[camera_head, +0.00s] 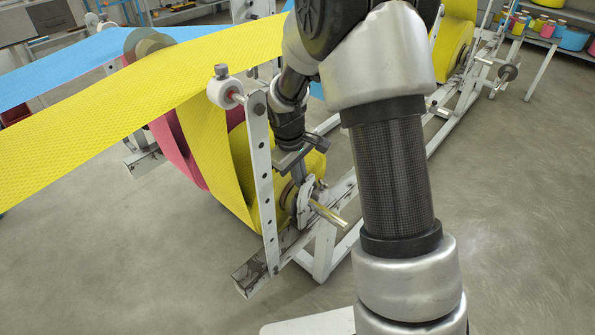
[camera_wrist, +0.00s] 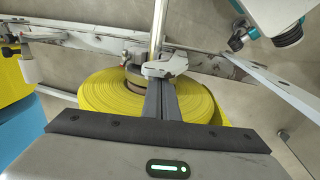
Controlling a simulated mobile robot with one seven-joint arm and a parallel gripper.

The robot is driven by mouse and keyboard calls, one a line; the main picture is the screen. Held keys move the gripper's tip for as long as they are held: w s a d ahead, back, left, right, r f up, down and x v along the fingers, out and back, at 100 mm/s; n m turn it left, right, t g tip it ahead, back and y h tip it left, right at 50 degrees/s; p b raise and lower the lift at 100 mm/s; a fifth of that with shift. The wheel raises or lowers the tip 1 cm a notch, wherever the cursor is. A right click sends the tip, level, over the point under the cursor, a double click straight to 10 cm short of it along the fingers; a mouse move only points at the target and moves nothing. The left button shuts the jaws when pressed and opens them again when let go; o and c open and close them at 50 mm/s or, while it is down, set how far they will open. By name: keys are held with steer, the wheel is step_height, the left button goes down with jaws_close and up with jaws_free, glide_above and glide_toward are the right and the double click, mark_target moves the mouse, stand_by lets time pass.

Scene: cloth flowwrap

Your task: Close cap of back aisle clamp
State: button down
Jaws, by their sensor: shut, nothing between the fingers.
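The white clamp (camera_head: 305,203) sits around the shaft at the near end of the yellow roll. It also shows in the wrist view (camera_wrist: 168,66), just beyond my fingertips. I cannot tell whether its cap is fully down. The metal shaft (camera_head: 328,213) sticks out of the clamp and also shows in the wrist view (camera_wrist: 158,28). My gripper (camera_head: 299,178) is shut and empty, pointing down at the clamp. In the wrist view my fingertips (camera_wrist: 160,84) are at the clamp's near edge; contact is unclear. My wrist partly hides the clamp's upper side in the head view.
The yellow roll (camera_wrist: 200,100) lies close behind the clamp. An upright perforated white bar (camera_head: 262,180) stands left of my gripper, with a roller (camera_head: 225,92) at its top. The white frame rail (camera_head: 262,268) runs below. Open floor (camera_head: 510,230) lies to the right.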

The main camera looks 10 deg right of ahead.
steer(key=shift+x, duration=1.15)
steer(key=shift+w+d+r, duration=0.1)
steer(key=p, duration=0.1)
steer(key=d+g+y+p, duration=0.1)
steer(key=p, duration=0.1)
steer(key=shift+w+r, duration=0.2)
steer(key=shift+w, duration=0.1)
steer(key=p, duration=0.1)
steer(key=d+y+p, duration=0.1)
steer(key=shift+w+f+g+p, duration=0.2)
steer(key=shift+w+g+p, duration=0.1)
steer(key=shift+w+g, duration=0.1)
steer(key=d+f+g+y, duration=0.1)
steer(key=w+d+f+g+y, duration=0.1)
steer(key=y, duration=0.1)
steer(key=shift+w+f+y, duration=0.1)
steer(key=shift+w+y, duration=0.2)
steer(key=shift+w+d+f+g+y, duration=0.3)
steer(key=shift+d+f, duration=0.1)
steer(key=shift+w+d+f+b, duration=0.25)
steer(key=shift+d+f+b, duration=0.2)
steer(key=shift+b, duration=0.2)
steer(key=shift+w+d+f+b, duration=0.25)
steer(key=shift+d+f+b, duration=0.05)
steer(key=shift+f+b, duration=0.3)
